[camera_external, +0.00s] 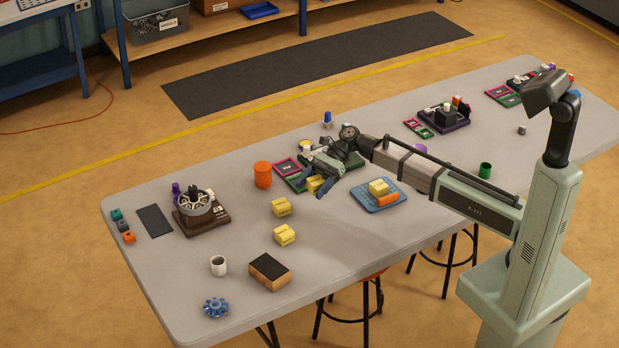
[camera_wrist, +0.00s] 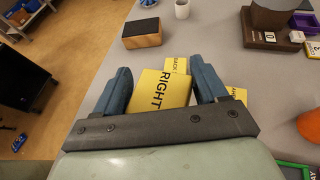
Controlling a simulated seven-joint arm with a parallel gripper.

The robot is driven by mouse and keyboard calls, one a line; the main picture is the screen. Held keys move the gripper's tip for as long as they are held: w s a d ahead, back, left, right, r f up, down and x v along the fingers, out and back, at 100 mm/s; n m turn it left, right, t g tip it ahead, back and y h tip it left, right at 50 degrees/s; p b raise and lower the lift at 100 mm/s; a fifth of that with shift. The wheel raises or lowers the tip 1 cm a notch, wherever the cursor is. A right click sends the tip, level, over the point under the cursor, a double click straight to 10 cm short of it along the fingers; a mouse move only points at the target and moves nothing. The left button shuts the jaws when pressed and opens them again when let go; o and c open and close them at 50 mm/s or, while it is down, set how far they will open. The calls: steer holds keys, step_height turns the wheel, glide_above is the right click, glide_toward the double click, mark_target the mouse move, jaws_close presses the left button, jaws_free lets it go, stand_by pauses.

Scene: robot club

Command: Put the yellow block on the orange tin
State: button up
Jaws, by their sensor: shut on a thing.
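My gripper (camera_external: 319,182) is shut on a yellow block (camera_external: 314,185), above or at the table; its exact height is hard to tell. In the wrist view the held block (camera_wrist: 160,90) reads "RIGHT" and sits between the blue fingers. The orange tin (camera_external: 263,175) stands upright to the left of my gripper, with nothing seen on top. It also shows at the right edge of the wrist view (camera_wrist: 310,125). Two more yellow blocks, one farther back (camera_external: 282,207) and one nearer the front (camera_external: 284,235), lie on the table. Another yellow block (camera_external: 379,187) is on a blue tray (camera_external: 364,197).
An orange piece (camera_external: 389,199) lies on the blue tray. Pink and green frames (camera_external: 287,166) lie between the tin and my gripper. A brown-based device (camera_external: 198,212), a white cup (camera_external: 218,265) and a black-topped wooden block (camera_external: 269,271) stand left. The front middle is clear.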

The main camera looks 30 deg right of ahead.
step_height(320, 180, up, 5)
glide_above(259, 168)
steer(key=shift+n+g, duration=0.4)
step_height(259, 168, down, 10)
steer(key=shift+s+f, duration=0.1)
steer(key=shift+f, duration=0.1)
jaws_close()
steer(key=o, duration=1.4)
jaws_free()
steer(key=shift+c, duration=0.2)
steer(key=shift+d, duration=0.1)
steer(key=v, duration=1.1)
steer(key=shift+d+r, duration=0.3)
